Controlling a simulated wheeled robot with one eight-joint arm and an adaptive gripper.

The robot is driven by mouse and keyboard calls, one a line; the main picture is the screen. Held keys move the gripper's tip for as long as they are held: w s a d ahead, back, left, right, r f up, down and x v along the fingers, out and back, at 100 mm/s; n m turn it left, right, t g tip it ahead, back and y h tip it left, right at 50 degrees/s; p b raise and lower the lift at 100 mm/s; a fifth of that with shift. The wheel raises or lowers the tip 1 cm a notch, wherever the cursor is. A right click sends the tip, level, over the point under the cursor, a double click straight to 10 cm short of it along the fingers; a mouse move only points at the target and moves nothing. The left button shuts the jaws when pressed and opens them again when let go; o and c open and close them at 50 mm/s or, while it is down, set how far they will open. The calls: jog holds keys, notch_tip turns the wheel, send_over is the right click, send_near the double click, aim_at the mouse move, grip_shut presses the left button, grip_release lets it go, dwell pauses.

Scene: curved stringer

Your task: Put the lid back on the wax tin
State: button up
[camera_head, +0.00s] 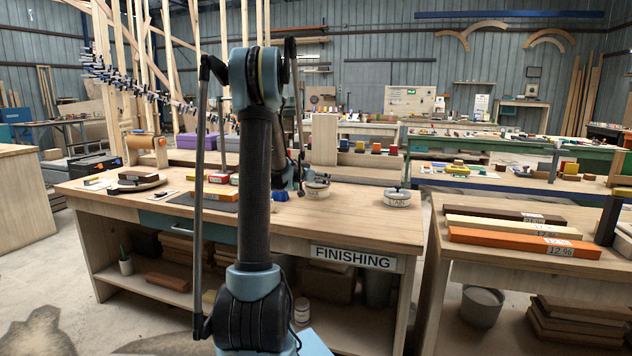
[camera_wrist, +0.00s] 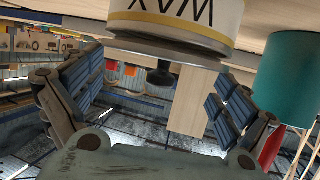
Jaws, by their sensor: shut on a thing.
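The wax tin (camera_wrist: 180,25) fills the top of the wrist view, upside down there, with a cream band reading WAX. Below that label in the picture is a pale lid (camera_wrist: 175,55) with a dark round knob (camera_wrist: 160,76). My gripper (camera_wrist: 155,85) has its blue-padded fingers on either side of the knob and is shut on the lid; the exact contact is not clear. In the head view my gripper (camera_head: 294,180) is just left of the pale tin (camera_head: 317,192) on the finishing bench. I cannot tell whether the lid is seated on the tin.
Another pale tin (camera_head: 397,199) with a dark knob stands to the right on the finishing bench (camera_head: 350,222). The bench between the two tins is clear.

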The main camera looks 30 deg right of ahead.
jog(key=o, duration=0.6)
dwell(0.3)
jog(key=shift+r, duration=3.5)
grip_shut()
jog(key=shift+f, duration=2.2)
